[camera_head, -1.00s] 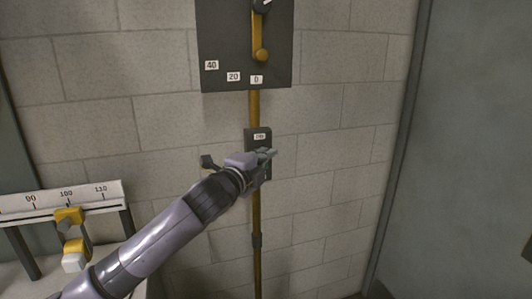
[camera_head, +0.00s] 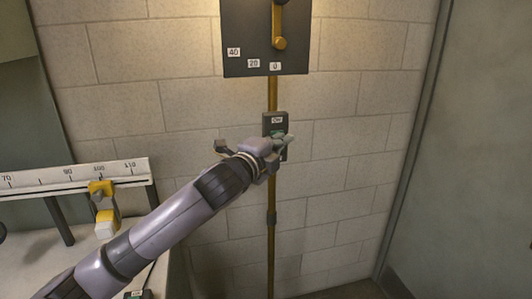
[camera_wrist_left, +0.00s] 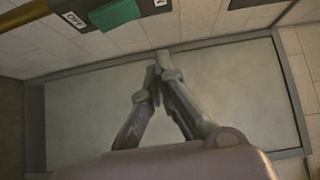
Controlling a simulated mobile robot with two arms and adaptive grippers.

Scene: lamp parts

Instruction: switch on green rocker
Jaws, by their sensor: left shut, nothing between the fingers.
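A dark switch box (camera_head: 275,119) with an ON label is fixed on the wall, on a vertical brown conduit. My left gripper (camera_head: 290,139) is in front of its lower part and hides most of the box face. In the left wrist view, the green rocker (camera_wrist_left: 114,14) shows at the top edge, between an OFF label and a partly cut-off label ending in N. The left fingers (camera_wrist_left: 156,80) are shut and empty, with the rocker apart from them in that picture. Which side of the rocker is pressed, I cannot tell. My right gripper is not in view.
A dark panel (camera_head: 240,40) with a yellow lever (camera_head: 279,30) and number labels is above the box. At left, a ruled scale (camera_head: 45,178) carries a yellow slider (camera_head: 102,195). A small labelled green part (camera_head: 137,295) shows at the bottom edge. A grey door-like panel (camera_head: 470,160) stands right.

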